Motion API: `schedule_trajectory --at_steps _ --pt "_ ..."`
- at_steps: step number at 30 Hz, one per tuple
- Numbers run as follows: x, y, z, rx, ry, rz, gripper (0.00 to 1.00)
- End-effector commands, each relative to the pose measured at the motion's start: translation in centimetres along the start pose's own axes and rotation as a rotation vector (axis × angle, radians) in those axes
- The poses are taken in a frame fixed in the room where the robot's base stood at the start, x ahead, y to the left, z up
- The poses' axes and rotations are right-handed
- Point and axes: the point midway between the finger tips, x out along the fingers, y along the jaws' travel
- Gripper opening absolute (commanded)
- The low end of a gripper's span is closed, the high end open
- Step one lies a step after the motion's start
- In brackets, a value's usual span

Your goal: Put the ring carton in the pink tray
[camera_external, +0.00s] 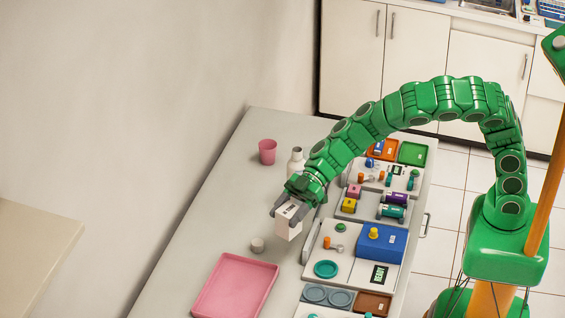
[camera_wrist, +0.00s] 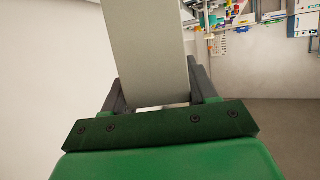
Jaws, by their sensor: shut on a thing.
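A small white carton (camera_external: 287,224) is held in my gripper (camera_external: 289,212), which is shut on it above the table. Dark marks show on the carton's top; I cannot read them. In the wrist view the carton (camera_wrist: 145,50) rises as a pale grey block between the dark fingers of my gripper (camera_wrist: 160,88). The pink tray (camera_external: 236,287) lies flat on the table at the front, below and left of the carton.
A small grey round object (camera_external: 257,245) stands between the carton and the pink tray. A pink cup (camera_external: 267,151) and a white bottle (camera_external: 296,160) stand farther back. A unit with a blue box (camera_external: 380,242) and several small parts fills the table's right side.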

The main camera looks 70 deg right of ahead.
Motion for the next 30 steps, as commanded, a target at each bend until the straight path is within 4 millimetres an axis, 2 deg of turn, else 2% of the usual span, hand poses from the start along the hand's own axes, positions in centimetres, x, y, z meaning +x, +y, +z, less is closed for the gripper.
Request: schedule_trajectory --at_steps 3,9,14,30 --pt "0.9 0.0 2.2 0.002 -0.001 0.0 0.27" --pt "1.9 0.0 4.4 0.0 0.0 0.0 0.27" --pt "2.6 0.4 5.0 -0.001 0.001 -0.001 0.27" --pt "7.7 3.9 5.4 -0.002 0.004 -0.002 0.27"
